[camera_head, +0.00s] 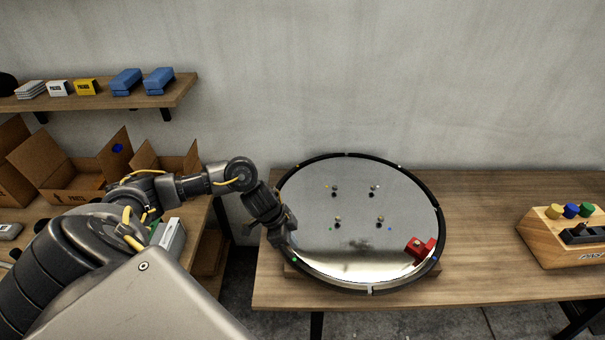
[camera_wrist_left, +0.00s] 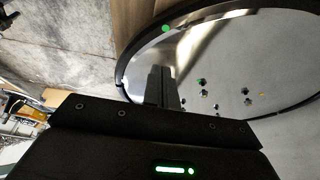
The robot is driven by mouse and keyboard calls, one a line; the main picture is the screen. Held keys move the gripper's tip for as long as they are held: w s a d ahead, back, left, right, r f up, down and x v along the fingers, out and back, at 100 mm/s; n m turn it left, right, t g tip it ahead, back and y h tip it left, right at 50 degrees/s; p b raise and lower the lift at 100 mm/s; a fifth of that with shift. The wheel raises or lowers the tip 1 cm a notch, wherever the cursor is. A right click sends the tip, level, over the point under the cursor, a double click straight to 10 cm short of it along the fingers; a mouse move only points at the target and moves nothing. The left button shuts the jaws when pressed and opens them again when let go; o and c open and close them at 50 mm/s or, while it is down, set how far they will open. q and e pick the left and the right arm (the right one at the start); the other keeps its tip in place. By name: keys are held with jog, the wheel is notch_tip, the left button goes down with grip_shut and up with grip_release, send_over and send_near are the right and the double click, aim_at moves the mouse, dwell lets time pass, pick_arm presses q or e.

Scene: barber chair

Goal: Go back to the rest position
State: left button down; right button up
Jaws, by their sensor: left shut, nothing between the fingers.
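My left gripper (camera_head: 284,240) is at the left rim of a round mirror-like disc (camera_head: 350,255) with a dark edge, which rests on the wooden table. The gripper is shut and empty. In the left wrist view its fingers (camera_wrist_left: 160,85) are together in front of the disc's shiny face (camera_wrist_left: 215,70). I cannot tell whether they touch it. My right gripper is not in view.
A red block (camera_head: 420,247) sits at the disc's lower right. A wooden box with coloured knobs (camera_head: 565,235) stands at the table's right. Open cardboard boxes (camera_head: 70,175) and a wall shelf (camera_head: 100,98) are at the left. The table between disc and knob box is clear.

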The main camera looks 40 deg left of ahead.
pick_arm(q)
jog(key=s+d+n+t, duration=0.25)
jog(key=d+t, duration=0.25)
jog(key=d, duration=1)
jog(key=s+a+n+g+y, duration=0.2)
jog(key=s+a+n, duration=0.1)
jog(key=s, duration=0.6)
jog(key=s+a+n+g+y, duration=0.1)
jog(key=s+a+n+g, duration=0.15)
jog(key=s, duration=0.65)
notch_tip(320, 180, down, 33)
jog(key=s+g+b, duration=0.1)
jog(key=s+b, duration=0.1)
jog(key=b, duration=0.2)
jog(key=s+a+f+g+b, duration=0.1)
jog(key=s+a+f+b, duration=0.1)
jog(key=s+f, duration=1.3)
jog(key=shift+a+f+y+b, duration=0.3)
jog(key=shift+a+f+b, duration=0.1)
jog(key=shift+f, duration=0.1)
